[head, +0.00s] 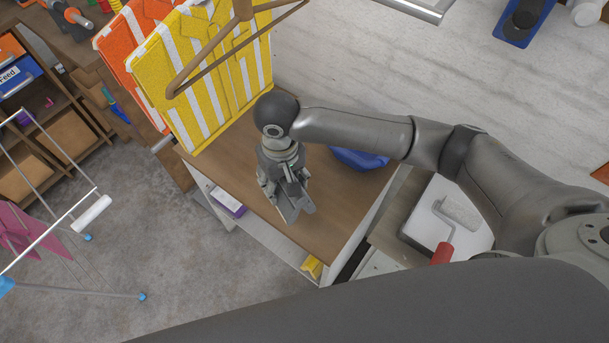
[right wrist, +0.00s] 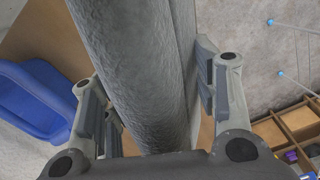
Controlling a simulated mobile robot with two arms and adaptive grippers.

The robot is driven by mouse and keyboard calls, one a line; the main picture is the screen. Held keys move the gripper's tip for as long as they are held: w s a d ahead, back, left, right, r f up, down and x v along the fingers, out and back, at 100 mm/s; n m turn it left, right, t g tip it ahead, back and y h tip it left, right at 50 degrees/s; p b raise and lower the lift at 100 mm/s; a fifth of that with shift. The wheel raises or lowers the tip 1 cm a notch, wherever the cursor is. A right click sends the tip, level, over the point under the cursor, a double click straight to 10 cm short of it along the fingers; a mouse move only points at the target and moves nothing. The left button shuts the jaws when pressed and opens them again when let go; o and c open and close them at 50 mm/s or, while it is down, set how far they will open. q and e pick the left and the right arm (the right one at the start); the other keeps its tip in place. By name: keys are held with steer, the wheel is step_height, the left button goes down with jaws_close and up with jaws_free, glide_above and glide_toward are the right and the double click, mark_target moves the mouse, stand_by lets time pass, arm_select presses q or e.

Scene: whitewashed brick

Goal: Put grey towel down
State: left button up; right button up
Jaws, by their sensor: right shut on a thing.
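The grey towel (right wrist: 135,75) fills the middle of the right wrist view as a thick, rough-textured roll between the two fingers of my right gripper (right wrist: 160,105). The gripper is shut on it, with finger pads on both sides. In the head view my right gripper (head: 290,200) points down over the brown tabletop (head: 325,215). There the towel is hard to tell from the grey gripper. I cannot tell whether the towel touches the tabletop. My left gripper is not in view.
Yellow striped vests (head: 210,75) and an orange one (head: 125,50) hang behind the tabletop, with a wooden hanger (head: 215,65) in front. A blue bin (head: 358,158) sits at the right. A drying rack (head: 75,215) stands left.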

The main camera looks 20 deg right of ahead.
steer(key=w+d+f, duration=0.1)
steer(key=d+f, duration=0.1)
steer(key=w+d+f, duration=0.1)
steer(key=d+f, duration=0.1)
steer(key=w+d+f, duration=0.1)
steer(key=d+f, duration=0.1)
steer(key=shift+d+p, duration=0.1)
steer(key=shift+p, duration=0.25)
steer(key=shift+w+d+f, duration=0.1)
steer(key=shift+d+f, duration=0.05)
steer(key=shift+f, duration=0.05)
steer(key=f, duration=0.3)
steer(key=shift+w+d+f, duration=0.1)
steer(key=shift+w+d, duration=0.05)
steer(key=shift+d, duration=0.25)
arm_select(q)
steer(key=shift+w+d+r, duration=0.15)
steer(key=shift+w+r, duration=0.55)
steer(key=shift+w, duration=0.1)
arm_select(e)
steer(key=shift+f, duration=0.4)
steer(key=o, duration=1.1)
steer(key=shift+f, duration=0.15)
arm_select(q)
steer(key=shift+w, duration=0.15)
arm_select(e)
steer(key=shift+o, duration=0.7)
